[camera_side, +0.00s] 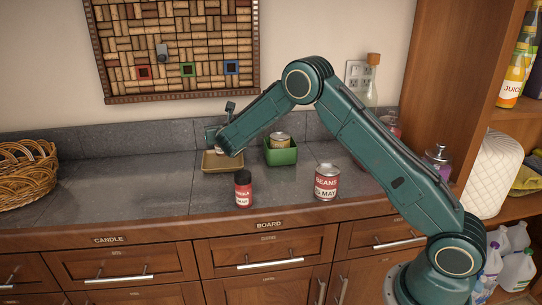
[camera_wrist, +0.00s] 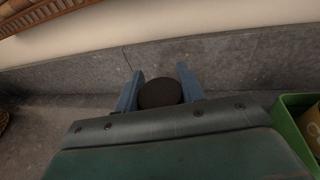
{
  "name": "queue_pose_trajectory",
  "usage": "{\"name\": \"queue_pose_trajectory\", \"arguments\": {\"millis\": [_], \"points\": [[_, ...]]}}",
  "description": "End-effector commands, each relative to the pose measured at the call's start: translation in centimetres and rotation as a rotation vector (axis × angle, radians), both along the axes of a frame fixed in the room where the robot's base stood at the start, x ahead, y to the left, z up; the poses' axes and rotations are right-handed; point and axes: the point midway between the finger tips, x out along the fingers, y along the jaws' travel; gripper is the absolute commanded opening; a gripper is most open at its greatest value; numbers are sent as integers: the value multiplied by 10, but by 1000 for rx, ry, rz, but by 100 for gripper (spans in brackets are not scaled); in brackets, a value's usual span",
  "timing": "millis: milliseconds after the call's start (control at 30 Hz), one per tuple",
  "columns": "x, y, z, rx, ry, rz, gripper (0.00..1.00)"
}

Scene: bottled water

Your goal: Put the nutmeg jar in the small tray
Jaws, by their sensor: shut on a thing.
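My gripper (camera_wrist: 158,88) is shut on a jar with a dark round lid (camera_wrist: 160,93), which sits between its two blue fingers. In the side view my gripper (camera_side: 213,136) is over the back left of the small tan tray (camera_side: 222,169). There the held jar is mostly hidden by my arm. I cannot read its label or tell whether its bottom touches the tray. Another jar (camera_side: 243,190), with a dark lid and red label, stands upright on the counter in front of the tray. Its label is too small to read surely.
A green bin (camera_side: 281,157) holding a can stands right of the tray; it also shows in the wrist view (camera_wrist: 290,125). A red-and-white beans can (camera_side: 326,182) stands front right. A wicker basket (camera_side: 27,175) is far left.

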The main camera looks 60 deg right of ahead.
Motion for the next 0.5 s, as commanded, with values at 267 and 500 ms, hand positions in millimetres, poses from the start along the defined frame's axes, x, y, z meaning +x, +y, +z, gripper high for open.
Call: {"name": "queue_pose_trajectory", "arguments": {"millis": [267, 500], "points": [[0, 0, -28, -1, 0, 1, 15], [0, 0, -28, -1, -1, 0, 15]]}}
